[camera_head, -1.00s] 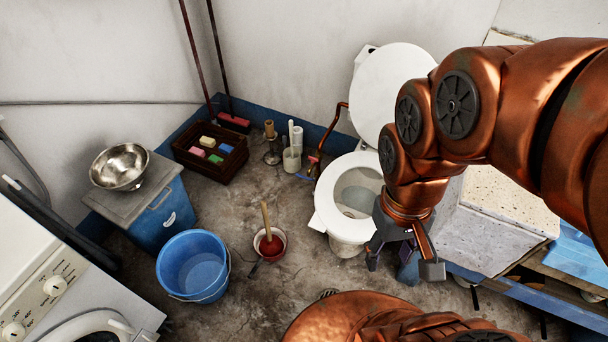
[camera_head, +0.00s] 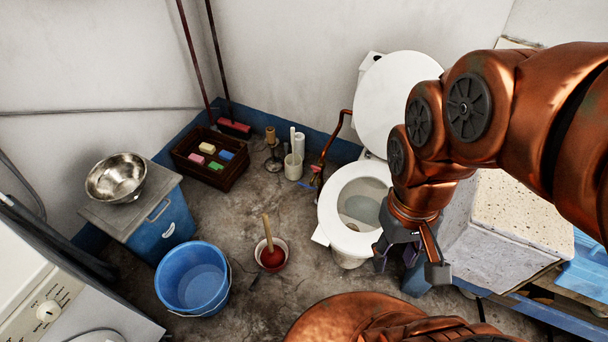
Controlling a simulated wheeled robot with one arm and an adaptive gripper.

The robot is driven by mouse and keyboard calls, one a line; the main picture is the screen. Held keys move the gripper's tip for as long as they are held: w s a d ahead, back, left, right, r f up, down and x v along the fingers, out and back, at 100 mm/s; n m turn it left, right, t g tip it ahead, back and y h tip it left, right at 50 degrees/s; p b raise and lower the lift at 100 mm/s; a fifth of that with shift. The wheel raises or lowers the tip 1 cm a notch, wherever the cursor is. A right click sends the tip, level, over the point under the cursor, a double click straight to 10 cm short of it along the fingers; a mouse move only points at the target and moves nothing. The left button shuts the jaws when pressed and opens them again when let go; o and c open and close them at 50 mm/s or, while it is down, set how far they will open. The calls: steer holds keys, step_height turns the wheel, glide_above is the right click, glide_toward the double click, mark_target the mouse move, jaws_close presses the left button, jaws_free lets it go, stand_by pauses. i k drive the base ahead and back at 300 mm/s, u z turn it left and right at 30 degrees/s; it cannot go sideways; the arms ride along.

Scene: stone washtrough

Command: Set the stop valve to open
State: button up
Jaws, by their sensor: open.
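The stop valve (camera_head: 316,172) is small, at the lower end of a copper pipe (camera_head: 335,135) left of the toilet, with a blue part low beside it. Its handle setting is too small to tell. My gripper (camera_head: 408,266) is open with nothing seen between its fingers. It hangs in front of the toilet's right side, to the right of the valve and lower in the picture, well apart from it.
The white toilet (camera_head: 334,215) has its lid raised. A plunger in a pot (camera_head: 286,254), a blue bucket (camera_head: 192,276) and a brown crate (camera_head: 184,158) stand on the floor. A stone block (camera_head: 488,240) is at right. Floor between plunger and valve is clear.

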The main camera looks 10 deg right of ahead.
mark_target(317, 188)
steer(key=u, duration=0.15)
steer(key=i, duration=0.65)
steer(key=u, duration=0.9)
steer(key=i, duration=0.3)
steer(key=u, duration=0.25)
